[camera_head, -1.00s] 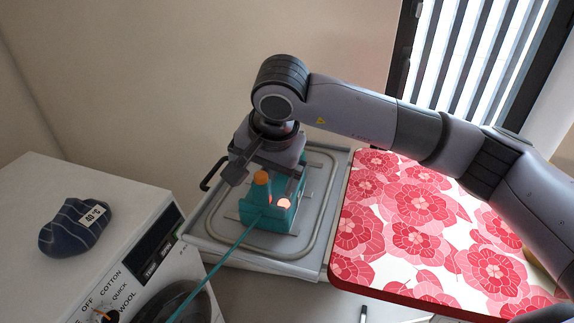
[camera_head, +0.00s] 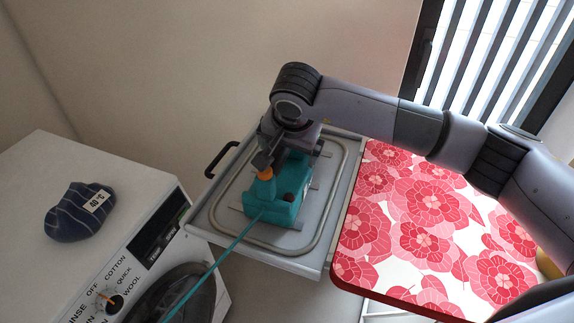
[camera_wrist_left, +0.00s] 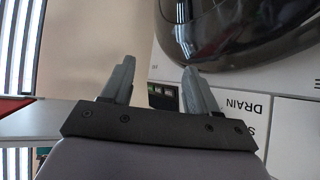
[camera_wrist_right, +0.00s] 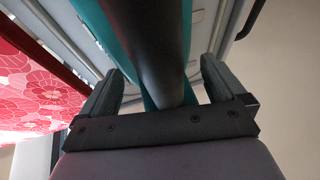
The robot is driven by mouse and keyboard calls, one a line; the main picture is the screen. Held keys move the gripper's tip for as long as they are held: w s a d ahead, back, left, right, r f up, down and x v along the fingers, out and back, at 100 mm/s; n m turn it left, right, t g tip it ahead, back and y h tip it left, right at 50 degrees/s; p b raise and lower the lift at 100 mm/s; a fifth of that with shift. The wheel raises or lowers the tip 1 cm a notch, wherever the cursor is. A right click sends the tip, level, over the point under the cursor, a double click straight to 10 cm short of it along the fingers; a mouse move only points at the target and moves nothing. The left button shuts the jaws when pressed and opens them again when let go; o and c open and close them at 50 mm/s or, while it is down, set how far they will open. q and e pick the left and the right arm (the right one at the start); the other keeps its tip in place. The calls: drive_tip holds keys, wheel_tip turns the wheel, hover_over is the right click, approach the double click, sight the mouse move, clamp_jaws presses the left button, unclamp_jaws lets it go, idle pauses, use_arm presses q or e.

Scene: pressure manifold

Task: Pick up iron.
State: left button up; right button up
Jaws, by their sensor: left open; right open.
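The teal iron (camera_head: 285,209) stands on the grey metal rest tray at the end of the ironing board, with an orange knob on its front and a teal cord running down to the lower left. My right gripper (camera_head: 290,165) is over the iron's top. In the right wrist view the open fingers of that gripper (camera_wrist_right: 160,88) stand on either side of the iron's dark handle (camera_wrist_right: 150,45), apart from it. My left gripper (camera_wrist_left: 157,80) is open and empty in the left wrist view, near the washing machine's front. The left arm does not show in the head view.
The ironing board (camera_head: 425,225) with a red flower cover lies right of the tray (camera_head: 225,222). A white washing machine (camera_head: 110,165) stands at the left with a dark striped folded cloth (camera_head: 75,222) on it. A wall is behind.

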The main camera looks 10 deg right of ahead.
drive_tip(key=shift+f, duration=0.1)
drive_tip(key=shift+c, duration=0.3)
drive_tip(key=c, duration=1)
drive_tip(key=shift+w, duration=0.15)
drive_tip(key=shift+c, duration=0.6)
drive_tip(key=shift+r, duration=0.3)
